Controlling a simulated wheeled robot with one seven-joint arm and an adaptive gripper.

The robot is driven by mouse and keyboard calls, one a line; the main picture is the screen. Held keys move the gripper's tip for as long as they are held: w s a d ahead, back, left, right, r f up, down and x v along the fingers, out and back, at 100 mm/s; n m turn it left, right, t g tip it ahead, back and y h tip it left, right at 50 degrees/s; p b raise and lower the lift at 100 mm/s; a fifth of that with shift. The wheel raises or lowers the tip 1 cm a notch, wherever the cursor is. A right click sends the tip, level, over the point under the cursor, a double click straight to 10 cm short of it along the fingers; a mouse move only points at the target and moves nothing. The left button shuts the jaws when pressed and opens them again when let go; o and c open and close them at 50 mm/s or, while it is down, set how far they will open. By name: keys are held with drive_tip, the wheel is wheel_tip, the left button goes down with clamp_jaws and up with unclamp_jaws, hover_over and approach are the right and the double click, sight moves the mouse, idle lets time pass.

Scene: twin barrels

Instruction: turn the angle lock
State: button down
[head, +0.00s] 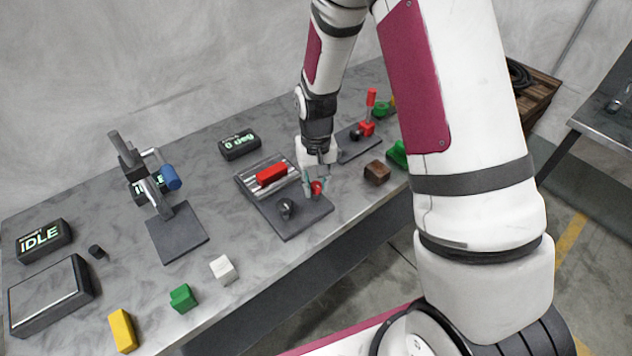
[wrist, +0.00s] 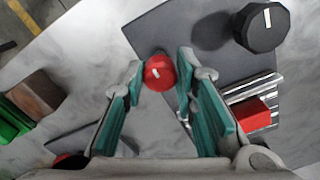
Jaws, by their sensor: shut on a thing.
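The angle lock appears to be the small red knob (head: 317,188) with a white mark, on a dark base plate (head: 290,229). The knob also shows in the wrist view (wrist: 158,74), between the teal fingers. My gripper (wrist: 162,70) is shut on it, one finger on each side, pointing down from above. A larger black faceted knob (wrist: 262,27) with a white mark stands on the same plate; in the head view it (head: 287,208) is left of my gripper. A display (head: 240,145) behind reads "0 deg".
A red block (head: 271,174) lies on a ribbed metal bed beside the plate. A brown block (head: 377,172) and a red-handled device (head: 369,112) stand to the right. A blue-handled press (head: 160,183) stands left. White (head: 223,270), green (head: 183,298) and yellow (head: 122,330) blocks lie near the front edge.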

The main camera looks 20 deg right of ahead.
drive_tip(key=c, duration=1.3)
unclamp_jaws()
drive_tip(key=shift+r, duration=0.1)
wheel_tip(320, 180, up, 12)
wheel_tip(320, 180, up, 8)
drive_tip(key=r+t, duration=0.1)
hover_over(316, 184)
drive_tip(key=s, duration=0.4)
drive_tip(key=s+r+n+t, duration=0.1)
drive_tip(key=s+r+t, duration=0.1)
drive_tip(key=s+r, duration=0.4)
drive_tip(key=s+r+n+t, duration=0.1)
drive_tip(key=s+r, duration=0.4)
drive_tip(key=s, duration=0.7)
drive_tip(key=shift+s+r+t, duration=0.2)
drive_tip(key=shift+r+t, duration=0.2)
drive_tip(key=shift+t, duration=0.4)
